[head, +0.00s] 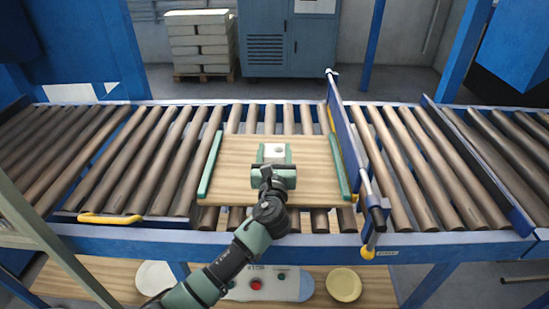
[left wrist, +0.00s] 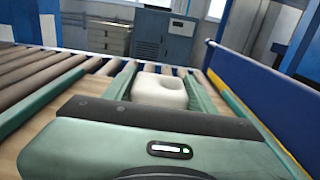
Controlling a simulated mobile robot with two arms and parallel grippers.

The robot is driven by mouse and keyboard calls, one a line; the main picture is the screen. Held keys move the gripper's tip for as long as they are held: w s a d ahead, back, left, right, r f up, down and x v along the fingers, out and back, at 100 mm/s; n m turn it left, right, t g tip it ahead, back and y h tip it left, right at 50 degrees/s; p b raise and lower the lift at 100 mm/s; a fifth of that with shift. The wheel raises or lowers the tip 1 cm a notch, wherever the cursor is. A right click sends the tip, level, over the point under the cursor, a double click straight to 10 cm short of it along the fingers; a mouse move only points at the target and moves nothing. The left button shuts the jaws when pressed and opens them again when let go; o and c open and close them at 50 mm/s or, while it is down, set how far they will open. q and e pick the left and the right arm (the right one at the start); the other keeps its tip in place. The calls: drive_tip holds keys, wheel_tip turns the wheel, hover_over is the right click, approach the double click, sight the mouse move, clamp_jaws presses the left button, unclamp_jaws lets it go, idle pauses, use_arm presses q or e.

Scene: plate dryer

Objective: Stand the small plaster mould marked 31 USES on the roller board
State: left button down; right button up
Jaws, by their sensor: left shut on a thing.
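The small white plaster mould (head: 274,152) is held between the two green fingers of my left gripper (head: 274,155). It is over the middle of the wooden roller board (head: 232,182), which has green edge strips on its left and right sides. The mould also shows in the left wrist view (left wrist: 158,92) as a rounded white block with a hollow in its top, a finger on each side. I cannot read a 31 USES mark on it. I cannot tell whether its underside touches the board. My right gripper is not in view.
A blue gate (head: 343,135) stands upright close to the board's right side. Brown rollers (head: 95,165) run left and right. Below the conveyor lie a white plate (head: 155,277), a yellowish plate (head: 344,285) and a control panel (head: 265,284) with a red button.

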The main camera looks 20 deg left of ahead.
use_arm(q)
drive_tip(key=shift+f, duration=0.75)
drive_tip(key=shift+c, duration=2.4)
unclamp_jaws()
drive_tip(key=v, duration=1.2)
